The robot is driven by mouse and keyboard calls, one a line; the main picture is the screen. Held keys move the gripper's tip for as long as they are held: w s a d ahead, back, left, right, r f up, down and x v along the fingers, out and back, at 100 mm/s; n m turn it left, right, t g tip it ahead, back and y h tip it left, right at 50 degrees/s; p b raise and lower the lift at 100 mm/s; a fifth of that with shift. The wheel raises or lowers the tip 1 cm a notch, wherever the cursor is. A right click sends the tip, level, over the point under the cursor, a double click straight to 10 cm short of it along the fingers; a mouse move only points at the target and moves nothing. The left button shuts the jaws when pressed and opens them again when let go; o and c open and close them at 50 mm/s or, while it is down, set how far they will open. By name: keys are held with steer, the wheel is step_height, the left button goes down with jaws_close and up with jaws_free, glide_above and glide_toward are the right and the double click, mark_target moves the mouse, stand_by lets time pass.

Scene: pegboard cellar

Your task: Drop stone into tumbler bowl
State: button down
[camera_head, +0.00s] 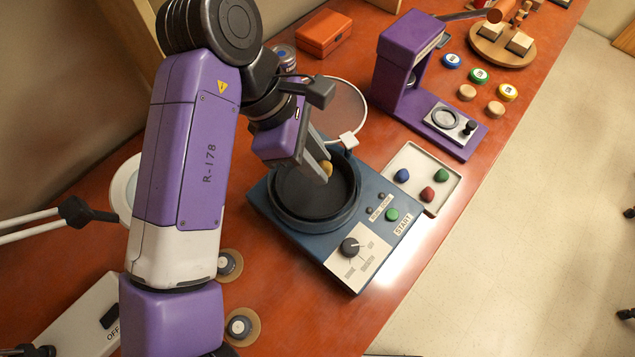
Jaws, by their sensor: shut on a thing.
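The tumbler bowl (309,213) is a round black bowl set in a blue machine with a dial, small dark knobs and a green START button. My gripper (325,169) reaches down over the bowl's far part, its fingers shut on a small yellow-brown stone (327,168). The stone shows at the fingertips, within the bowl's outline in this view. I cannot tell how high it is above the bowl's floor. A white tray (446,166) right of the machine holds a blue, a red and a green stone.
A purple press-like machine (387,72) stands behind the tray, with several coloured and wooden discs (479,75) to its right. An orange box (324,33) and a tin (284,56) sit at the back. The bench's front edge is right of the tray.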

steer(key=c, duration=1.1)
jaws_free()
steer(key=v, duration=0.8)
steer(key=shift+d, duration=0.1)
